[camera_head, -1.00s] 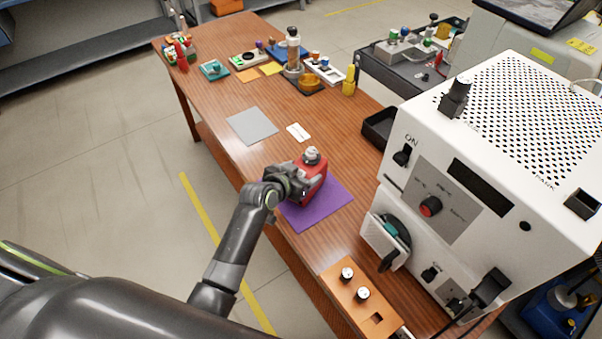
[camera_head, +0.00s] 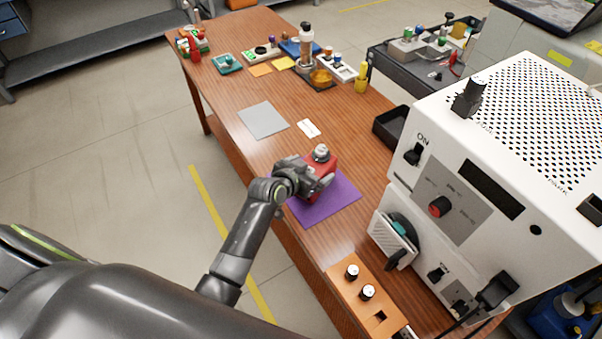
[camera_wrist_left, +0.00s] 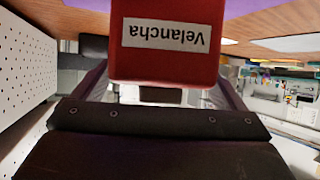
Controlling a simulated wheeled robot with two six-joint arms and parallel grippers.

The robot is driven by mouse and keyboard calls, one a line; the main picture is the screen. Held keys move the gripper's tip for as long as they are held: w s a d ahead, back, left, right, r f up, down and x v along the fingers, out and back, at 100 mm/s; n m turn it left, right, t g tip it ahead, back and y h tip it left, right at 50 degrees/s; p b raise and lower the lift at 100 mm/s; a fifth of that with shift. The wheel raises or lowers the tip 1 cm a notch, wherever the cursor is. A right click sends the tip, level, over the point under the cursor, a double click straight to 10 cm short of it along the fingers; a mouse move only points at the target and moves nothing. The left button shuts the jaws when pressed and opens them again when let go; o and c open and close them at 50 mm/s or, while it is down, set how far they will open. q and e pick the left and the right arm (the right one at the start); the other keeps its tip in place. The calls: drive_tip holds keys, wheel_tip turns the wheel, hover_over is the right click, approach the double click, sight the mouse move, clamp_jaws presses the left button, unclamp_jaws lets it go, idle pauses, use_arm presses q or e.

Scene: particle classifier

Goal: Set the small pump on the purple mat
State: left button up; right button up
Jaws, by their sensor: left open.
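The small pump is a red block with a grey round top (camera_head: 321,153). It appears upright at the far-left part of the purple mat (camera_head: 335,203), with its lower part mostly hidden by my gripper. My left gripper (camera_head: 313,182) is open, its fingers around the pump's sides. In the left wrist view the pump's red face (camera_wrist_left: 168,62) with an upside-down "Velancha" label sits between the spread fingers (camera_wrist_left: 163,92). I cannot tell whether a finger touches it. My right gripper is not in view.
A white instrument (camera_head: 480,190) with knobs stands right of the mat. An orange panel (camera_head: 365,295) lies at the near edge. A black tray (camera_head: 392,128), a white card (camera_head: 308,128) and a grey mat (camera_head: 264,119) lie beyond. Bare wood surrounds the purple mat on the right.

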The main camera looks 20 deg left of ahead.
use_arm(q)
drive_tip(key=v, duration=1.2)
idle(0.3)
drive_tip(key=s+a+f+n+g+y, duration=0.25)
drive_tip(key=s+a+g, duration=0.2)
drive_tip(key=s, duration=0.85)
drive_tip(key=s+a+f+n+g+y, duration=0.1)
drive_tip(key=s+a+g+y, duration=0.4)
drive_tip(key=s, duration=0.7)
wheel_tip(320, 180, down, 24)
drive_tip(key=a+h, duration=0.3)
drive_tip(key=s+d+f+g, duration=0.1)
drive_tip(key=s+f, duration=1.4)
drive_tip(key=f, duration=0.2)
drive_tip(key=shift+s+d, duration=0.2)
drive_tip(key=shift+d, duration=0.15)
